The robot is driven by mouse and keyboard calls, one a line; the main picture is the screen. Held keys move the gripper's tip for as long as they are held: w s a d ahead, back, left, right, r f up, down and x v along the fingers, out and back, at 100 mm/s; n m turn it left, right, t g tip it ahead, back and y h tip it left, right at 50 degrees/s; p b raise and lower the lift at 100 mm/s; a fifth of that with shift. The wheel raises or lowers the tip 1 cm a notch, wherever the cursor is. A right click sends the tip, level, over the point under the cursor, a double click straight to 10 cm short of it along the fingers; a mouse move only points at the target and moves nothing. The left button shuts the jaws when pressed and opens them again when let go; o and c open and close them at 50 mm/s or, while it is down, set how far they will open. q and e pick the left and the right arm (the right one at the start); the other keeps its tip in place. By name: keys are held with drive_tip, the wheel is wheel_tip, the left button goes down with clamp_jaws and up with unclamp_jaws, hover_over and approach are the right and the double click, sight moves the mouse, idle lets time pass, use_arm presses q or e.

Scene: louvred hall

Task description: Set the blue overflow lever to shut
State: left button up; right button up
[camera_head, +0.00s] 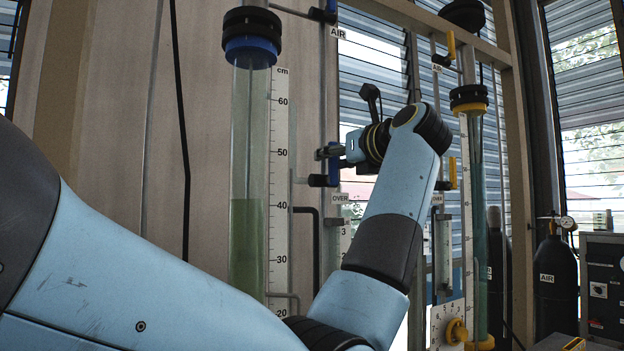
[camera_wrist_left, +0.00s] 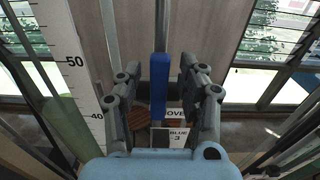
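The blue overflow lever (camera_head: 333,172) sits on a thin vertical pipe above an OVER label (camera_head: 340,198). Its handle stands upright, in line with the pipe. In the left wrist view the lever (camera_wrist_left: 159,85) shows as an upright blue bar between the fingers. My left gripper (camera_head: 328,152) is at the lever's height in the head view. In the left wrist view its two fingers (camera_wrist_left: 160,88) stand apart on either side of the bar, with a gap visible on both sides. My right gripper is not in view.
A tube with a blue collar (camera_head: 250,52) and green liquid stands left of the lever beside a cm scale (camera_head: 279,150). A blue air lever (camera_head: 322,14) is above. A second column with yellow levers (camera_head: 453,172) stands right. A black gas cylinder (camera_head: 556,285) is farther right.

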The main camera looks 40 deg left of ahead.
use_arm(q)
drive_tip(key=b+v, duration=0.2)
drive_tip(key=v, duration=0.5)
drive_tip(key=shift+r, duration=0.15)
wheel_tip(320, 180, up, 10)
idle(0.6)
